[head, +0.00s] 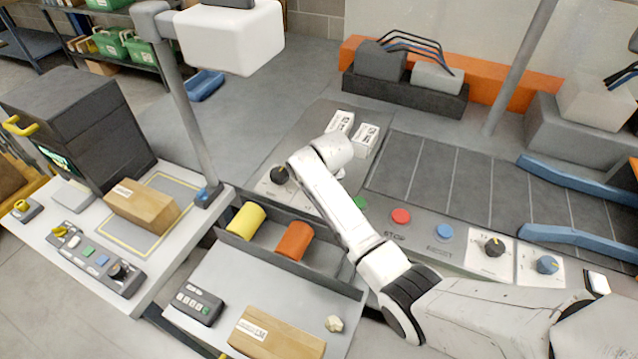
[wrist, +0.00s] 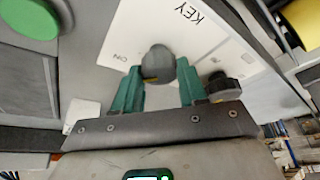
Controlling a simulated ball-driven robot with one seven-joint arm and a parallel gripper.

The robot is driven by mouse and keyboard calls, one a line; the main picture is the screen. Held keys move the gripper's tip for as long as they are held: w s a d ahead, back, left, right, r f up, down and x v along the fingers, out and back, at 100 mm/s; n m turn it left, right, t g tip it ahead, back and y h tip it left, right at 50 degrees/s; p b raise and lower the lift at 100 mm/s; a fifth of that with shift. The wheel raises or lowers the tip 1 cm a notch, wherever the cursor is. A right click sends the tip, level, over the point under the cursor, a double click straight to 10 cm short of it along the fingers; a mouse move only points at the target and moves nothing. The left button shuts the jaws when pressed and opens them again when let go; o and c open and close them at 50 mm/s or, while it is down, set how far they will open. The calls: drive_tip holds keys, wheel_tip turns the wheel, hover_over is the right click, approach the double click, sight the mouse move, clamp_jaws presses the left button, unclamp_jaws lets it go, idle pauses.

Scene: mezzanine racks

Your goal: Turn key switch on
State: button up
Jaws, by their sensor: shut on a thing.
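In the wrist view, the key switch (wrist: 160,61) is a round dark grey knob on a white plate printed KEY and ON. A small yellow mark shows on its lower left edge, and the ON label lies to its left. My gripper (wrist: 160,82) has its two green fingers on either side of the knob and is shut on it. In the head view, my white arm reaches over the console and hides the key switch and the fingertips.
A black knob (head: 279,175) stands close to the key switch. A green button (wrist: 30,18) is on the other side. A red STOP button (head: 401,216) and a blue button (head: 444,232) sit further right. A tray holds yellow (head: 246,221) and orange (head: 294,241) rolls.

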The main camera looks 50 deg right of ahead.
drive_tip(key=shift+r, duration=0.1)
drive_tip(key=o, duration=1.1)
drive_tip(key=shift+c, duration=0.2)
drive_tip(key=b+v, duration=0.1)
drive_tip(key=v, duration=0.9)
drive_tip(key=shift+r, duration=0.3)
drive_tip(key=shift+s, duration=0.2)
